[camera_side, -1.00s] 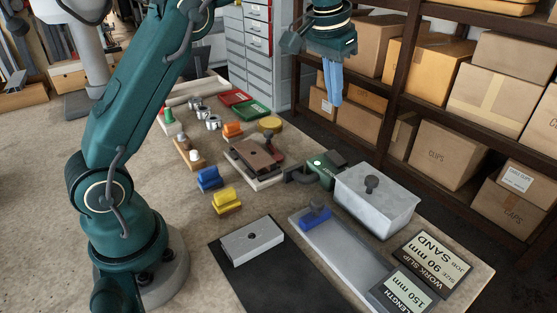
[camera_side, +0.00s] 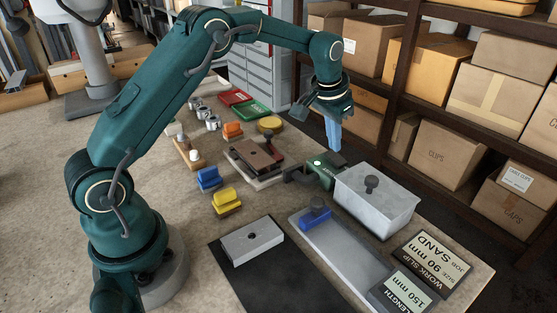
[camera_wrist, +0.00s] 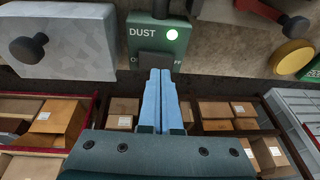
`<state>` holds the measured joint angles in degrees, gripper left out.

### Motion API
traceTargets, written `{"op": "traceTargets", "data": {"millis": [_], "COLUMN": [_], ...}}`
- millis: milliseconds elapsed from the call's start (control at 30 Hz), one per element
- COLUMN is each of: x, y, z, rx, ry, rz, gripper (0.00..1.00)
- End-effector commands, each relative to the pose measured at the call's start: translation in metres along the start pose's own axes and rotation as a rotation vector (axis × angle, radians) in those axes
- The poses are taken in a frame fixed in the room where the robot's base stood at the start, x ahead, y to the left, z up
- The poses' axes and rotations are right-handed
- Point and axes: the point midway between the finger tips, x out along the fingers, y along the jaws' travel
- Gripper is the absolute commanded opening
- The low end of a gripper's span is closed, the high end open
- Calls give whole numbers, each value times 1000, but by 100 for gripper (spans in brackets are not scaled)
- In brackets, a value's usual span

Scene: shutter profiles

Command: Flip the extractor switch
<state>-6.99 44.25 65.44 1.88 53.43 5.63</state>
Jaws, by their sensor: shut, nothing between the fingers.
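The extractor switch is a green box labelled DUST (camera_side: 318,173), on the right half of the bench beside the grey lidded bin.
The grey bin (camera_side: 375,200) with a dark knob stands close to the switch. A brown-topped block (camera_side: 256,155) lies on its other side. A tray with a blue block (camera_side: 314,217) is in front. Shelves of boxes (camera_side: 450,155) stand behind the bench.

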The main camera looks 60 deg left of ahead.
Motion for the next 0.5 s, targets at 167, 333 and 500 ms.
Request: {"op": "traceTargets", "data": {"millis": [167,333,500], "x": [12,14,14], "y": [-2,-2,-2], "z": [4,4,4], "rx": [-1,-1,-1], "ry": [-2,0,0], "rz": [0,0,0], "gripper": [0,0,0]}}
